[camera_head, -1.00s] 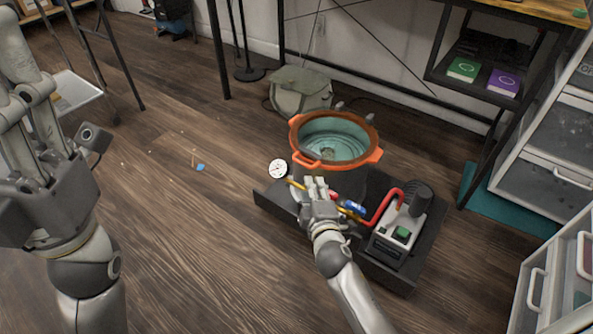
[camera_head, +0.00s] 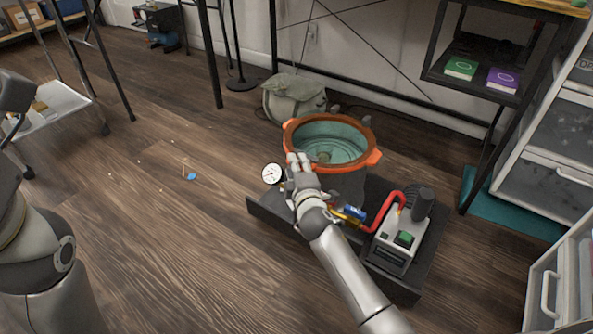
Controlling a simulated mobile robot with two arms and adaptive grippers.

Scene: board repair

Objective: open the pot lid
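The pot (camera_head: 347,186) stands on a dark base on the floor, with an orange ring (camera_head: 372,139) around its top and an orange handle at the right. Inside the ring shows a teal, translucent surface (camera_head: 341,150); whether this is a lid or the inside I cannot tell. My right gripper (camera_head: 298,163) is at the front left of the ring, its fingertips overlapping the rim in the picture. The fingers look close together, but contact and any grip are unclear. My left arm (camera_head: 35,250) is at the left edge; its gripper is out of the picture.
A round white gauge (camera_head: 272,174) sits beside the pot. A pump (camera_head: 402,236) with a red hose (camera_head: 380,213) stands on the dark base (camera_head: 273,217). A grey bag (camera_head: 293,98) lies behind. White drawers (camera_head: 560,285) stand at the right. The floor at left is mostly clear.

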